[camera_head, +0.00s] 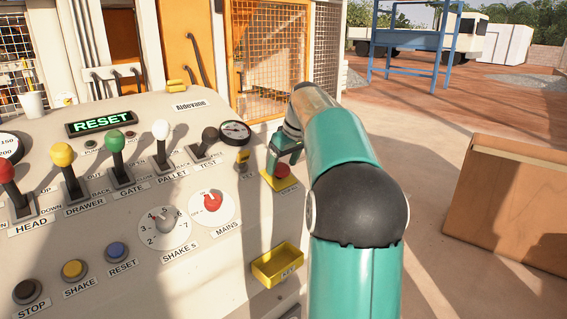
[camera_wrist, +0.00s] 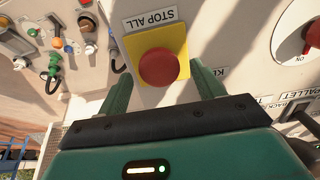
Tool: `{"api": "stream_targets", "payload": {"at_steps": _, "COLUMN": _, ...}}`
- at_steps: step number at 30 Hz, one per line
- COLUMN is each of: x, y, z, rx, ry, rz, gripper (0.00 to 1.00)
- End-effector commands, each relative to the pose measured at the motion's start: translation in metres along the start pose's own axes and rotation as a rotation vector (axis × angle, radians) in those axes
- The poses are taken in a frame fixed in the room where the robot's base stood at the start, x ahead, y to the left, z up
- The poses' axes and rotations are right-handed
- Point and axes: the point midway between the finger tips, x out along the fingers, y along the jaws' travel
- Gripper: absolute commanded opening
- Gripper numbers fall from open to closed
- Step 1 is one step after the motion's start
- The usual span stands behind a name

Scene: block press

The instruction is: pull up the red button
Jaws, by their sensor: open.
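The red button (camera_head: 283,172) is a round mushroom head on a yellow square plate (camera_head: 283,184) at the right edge of the control panel. In the wrist view the red button (camera_wrist: 164,67) sits on its yellow plate below a "STOP ALL" label (camera_wrist: 156,18). My gripper (camera_head: 280,160) is at the button in the head view, partly in front of it. In the wrist view my gripper (camera_wrist: 165,90) is open, with one green finger on each side of the button. The button lies between the fingers with gaps showing; whether its rim is touched is unclear.
The panel carries several levers, such as the white-knobbed one (camera_head: 161,130), plus a red dial (camera_head: 212,207) and a numbered dial (camera_head: 164,228). A yellow tray (camera_head: 278,264) sticks out below the button. A gauge (camera_head: 235,133) sits to its upper left.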

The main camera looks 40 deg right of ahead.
Motion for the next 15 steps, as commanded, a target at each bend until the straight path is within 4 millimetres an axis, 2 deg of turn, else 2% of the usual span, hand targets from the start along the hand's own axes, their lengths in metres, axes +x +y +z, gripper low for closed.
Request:
{"api": "stream_targets", "payload": {"at_steps": 5, "x": -0.018, "y": 0.001, "z": -0.001, "rx": 0.0, "ry": 0.002, "rz": 0.002, "gripper": 0.67}}
{"api": "stream_targets", "payload": {"at_steps": 15, "x": -0.092, "y": 0.001, "z": -0.001, "rx": 0.0, "ry": 0.002, "rz": 0.003, "gripper": 0.67}}
